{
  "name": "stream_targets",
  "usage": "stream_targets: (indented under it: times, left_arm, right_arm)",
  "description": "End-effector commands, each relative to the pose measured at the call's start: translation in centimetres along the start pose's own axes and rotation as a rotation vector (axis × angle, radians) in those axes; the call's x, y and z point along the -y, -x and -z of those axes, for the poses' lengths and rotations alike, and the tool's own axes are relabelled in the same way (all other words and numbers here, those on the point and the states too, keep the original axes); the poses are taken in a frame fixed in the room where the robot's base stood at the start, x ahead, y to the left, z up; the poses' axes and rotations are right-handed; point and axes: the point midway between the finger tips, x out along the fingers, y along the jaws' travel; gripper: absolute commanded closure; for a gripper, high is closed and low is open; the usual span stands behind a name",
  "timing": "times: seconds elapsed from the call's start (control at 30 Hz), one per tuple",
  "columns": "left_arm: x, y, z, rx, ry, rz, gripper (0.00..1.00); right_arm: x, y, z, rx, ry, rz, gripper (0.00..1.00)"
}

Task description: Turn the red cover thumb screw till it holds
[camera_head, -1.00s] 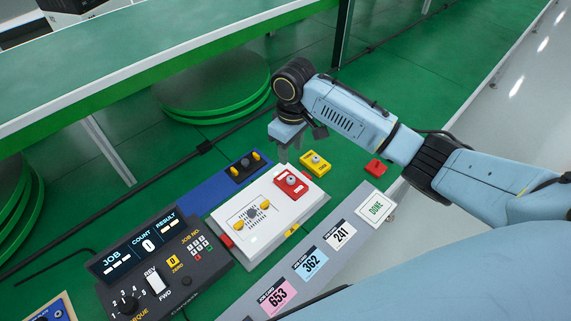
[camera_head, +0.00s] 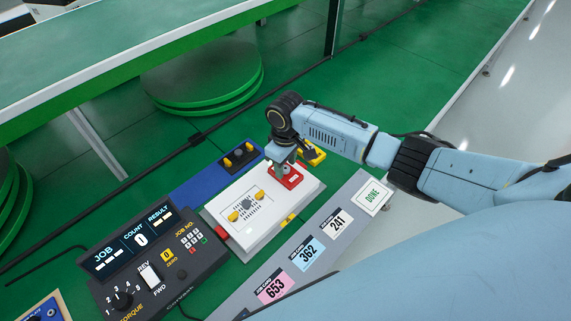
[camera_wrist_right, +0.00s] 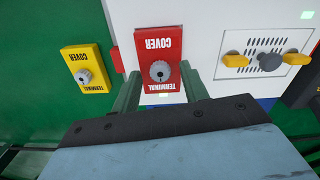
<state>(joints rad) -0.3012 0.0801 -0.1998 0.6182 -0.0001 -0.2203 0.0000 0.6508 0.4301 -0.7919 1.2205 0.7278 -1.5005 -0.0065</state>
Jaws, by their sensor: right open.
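The red cover (camera_head: 290,181) lies on the right end of the white unit (camera_head: 265,215). In the right wrist view the red cover (camera_wrist_right: 146,50) shows upside-down lettering, and its grey thumb screw (camera_wrist_right: 159,71) shows from above. My right gripper (camera_head: 283,166) is over the cover and hides the screw in the head view. In the right wrist view the fingers of my right gripper (camera_wrist_right: 161,88) stand apart, one on each side of the cover's near end. The screw sits between them in the picture; whether they touch anything I cannot tell. My left gripper is not in view.
A yellow cover (camera_head: 314,154) with its own screw (camera_wrist_right: 84,76) lies beside the unit. The unit has yellow wing knobs (camera_wrist_right: 236,61). A dark control panel (camera_head: 150,265), a blue tray (camera_head: 215,176) and a grey strip of job cards (camera_head: 285,265) surround it.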

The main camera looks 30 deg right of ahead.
Motion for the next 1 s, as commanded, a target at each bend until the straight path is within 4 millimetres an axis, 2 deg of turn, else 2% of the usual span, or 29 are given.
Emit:
stream_targets:
  times: [0.27, 0.63, 0.83, 1.0]
  left_arm:
    - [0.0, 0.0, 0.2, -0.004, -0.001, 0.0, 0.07]
    - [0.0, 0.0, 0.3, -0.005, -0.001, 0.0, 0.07]
    - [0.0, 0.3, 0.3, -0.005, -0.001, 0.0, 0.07]
    - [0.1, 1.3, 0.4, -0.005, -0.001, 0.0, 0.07]
  right_arm:
    - [0.0, -0.2, 0.0, 0.0, 0.001, 0.0, 0.56]
    - [0.0, -0.1, 0.0, 0.0, 0.0, 0.0, 1.0]
    - [0.0, -0.1, 0.0, 0.0, -0.014, 0.001, 1.0]
    - [0.1, 0.1, 0.0, 0.002, -0.069, 0.002, 1.0]
